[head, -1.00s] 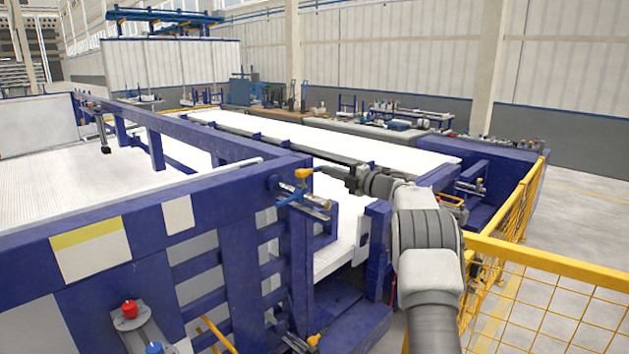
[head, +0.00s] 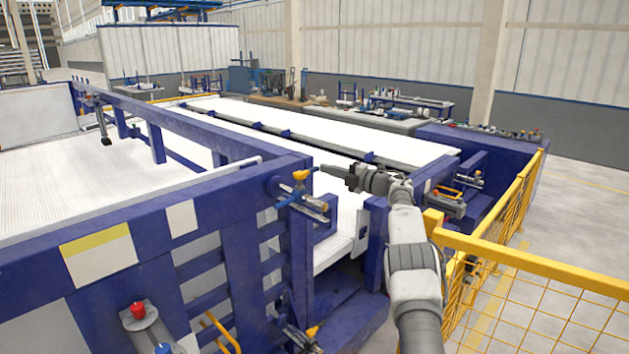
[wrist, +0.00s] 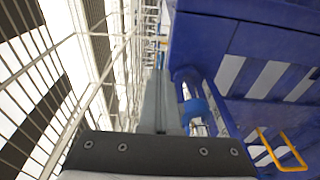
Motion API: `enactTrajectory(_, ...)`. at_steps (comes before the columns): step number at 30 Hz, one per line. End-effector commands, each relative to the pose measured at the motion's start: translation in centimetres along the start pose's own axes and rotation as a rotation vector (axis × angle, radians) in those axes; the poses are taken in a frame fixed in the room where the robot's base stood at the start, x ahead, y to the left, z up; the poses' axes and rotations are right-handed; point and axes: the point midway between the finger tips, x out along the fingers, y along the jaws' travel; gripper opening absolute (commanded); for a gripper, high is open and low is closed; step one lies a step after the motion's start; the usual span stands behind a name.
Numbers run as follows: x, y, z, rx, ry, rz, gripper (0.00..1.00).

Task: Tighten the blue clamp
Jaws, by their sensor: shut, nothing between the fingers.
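A clamp with a blue bar, metal rods and a yellow knob (head: 300,197) is fixed to the near end of the blue frame in the head view. A similar clamp with a yellow knob (head: 301,338) sits lower on the frame, partly cut off. I cannot tell which one is the blue clamp. My gripper (head: 323,168) reaches in from the right, its thin tip just right of the upper yellow knob; contact is unclear. In the wrist view the fingers (wrist: 162,95) are together with nothing between them. A blue ring (wrist: 196,108) around a rod shows just right of them.
The blue frame (head: 240,260) fills the left and centre of the head view. A yellow mesh fence (head: 540,300) stands close on the right beside my arm. A red knob (head: 137,309) is at lower left. White ribbed beds lie behind.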

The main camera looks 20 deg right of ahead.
Motion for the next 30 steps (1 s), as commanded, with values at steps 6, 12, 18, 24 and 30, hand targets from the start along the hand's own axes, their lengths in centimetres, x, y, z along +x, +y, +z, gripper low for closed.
enactTrajectory(6, 0.4, -0.2, -0.6, 0.001, 0.028, -0.003, 0.0)
enactTrajectory(12, 0.4, -0.3, -0.7, 0.003, 0.035, -0.004, 0.0)
enactTrajectory(18, 0.4, -0.3, -0.7, 0.002, 0.034, -0.004, 0.0)
enactTrajectory(24, 0.3, -0.3, -0.6, 0.002, 0.034, -0.004, 0.0)
enactTrajectory(30, -0.6, -0.5, -0.4, 0.002, 0.031, -0.005, 0.0)
